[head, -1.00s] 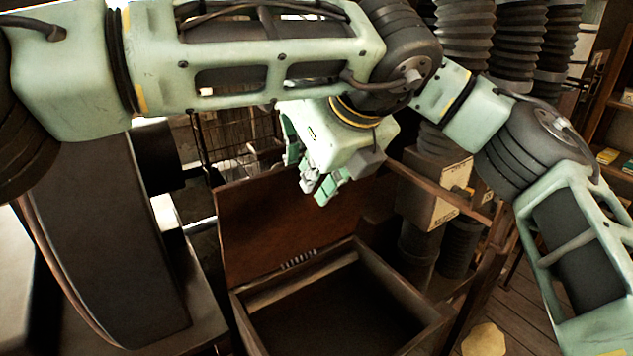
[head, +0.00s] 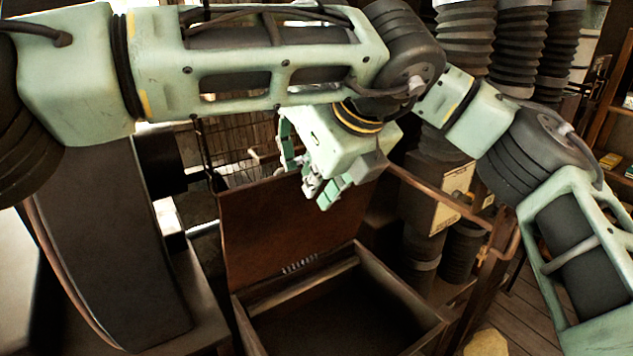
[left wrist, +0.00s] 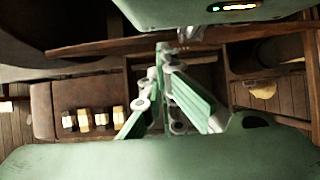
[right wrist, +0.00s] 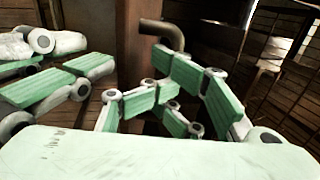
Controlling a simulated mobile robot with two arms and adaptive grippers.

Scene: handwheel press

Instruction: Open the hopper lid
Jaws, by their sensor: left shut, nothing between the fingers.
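The hopper is an open-topped dark wooden box (head: 392,283) at the bottom centre of the head view. Its reddish-brown lid (head: 262,232) stands raised at the box's back edge, with a hinge at its foot. My left gripper (head: 325,197) is shut and empty, pointing down in front of the lid's upper part. I cannot tell whether it touches the lid. Its closed fingers also show in the left wrist view (left wrist: 172,62). My right gripper is not visible in the head view. In the right wrist view its green-padded fingers (right wrist: 150,95) show bent, their opening unclear.
A brown rail (head: 430,190) runs right of the lid, beside a labelled box (head: 452,200) and dark bellows (head: 467,35). A large dark machine body (head: 105,240) stands left of the hopper. The right wrist view shows a bent pipe (right wrist: 163,30) close to the fingers.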

